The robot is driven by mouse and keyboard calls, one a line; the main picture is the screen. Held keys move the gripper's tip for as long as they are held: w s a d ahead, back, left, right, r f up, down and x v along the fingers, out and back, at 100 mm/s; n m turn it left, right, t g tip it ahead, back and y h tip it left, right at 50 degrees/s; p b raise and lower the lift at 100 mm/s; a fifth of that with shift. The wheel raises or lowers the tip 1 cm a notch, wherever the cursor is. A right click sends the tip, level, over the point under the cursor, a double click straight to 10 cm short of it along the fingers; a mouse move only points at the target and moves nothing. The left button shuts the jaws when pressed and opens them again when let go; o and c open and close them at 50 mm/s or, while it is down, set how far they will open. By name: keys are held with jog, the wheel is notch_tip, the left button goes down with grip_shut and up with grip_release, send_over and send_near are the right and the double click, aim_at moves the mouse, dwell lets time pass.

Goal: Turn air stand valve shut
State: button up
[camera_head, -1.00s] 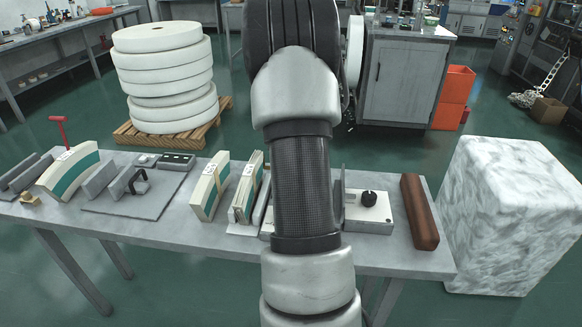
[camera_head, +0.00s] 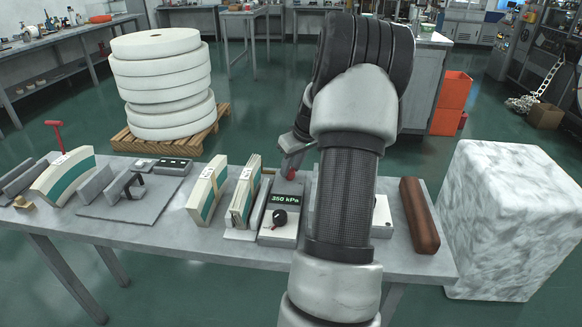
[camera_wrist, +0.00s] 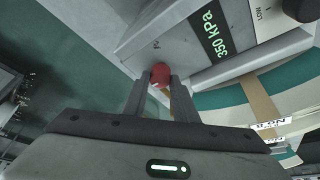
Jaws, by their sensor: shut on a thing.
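The air stand (camera_head: 279,224) is a pale box on the table with a green display reading 350 kPa and a black knob on its top face. It also shows in the wrist view (camera_wrist: 165,38), with the same reading. Its red valve (camera_wrist: 160,73) sits at the far end of the box, between my fingertips. In the head view the red valve (camera_head: 291,173) shows just below my gripper (camera_head: 293,158). My gripper (camera_wrist: 158,88) is shut on the red valve. The fingers hide part of it, and I cannot tell its exact turn.
Cream and green curved segments (camera_head: 208,190) stand left of the air stand. A brown bar (camera_head: 419,214) lies at the table's right end. My arm hides part of another pale box (camera_head: 381,217). A marbled block (camera_head: 512,215) stands on the floor to the right.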

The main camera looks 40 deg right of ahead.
dwell(0.4)
jog(key=o, duration=1)
jog(key=p+v, duration=0.3)
jog(key=v, duration=1.4)
jog(key=shift+r, duration=0.25)
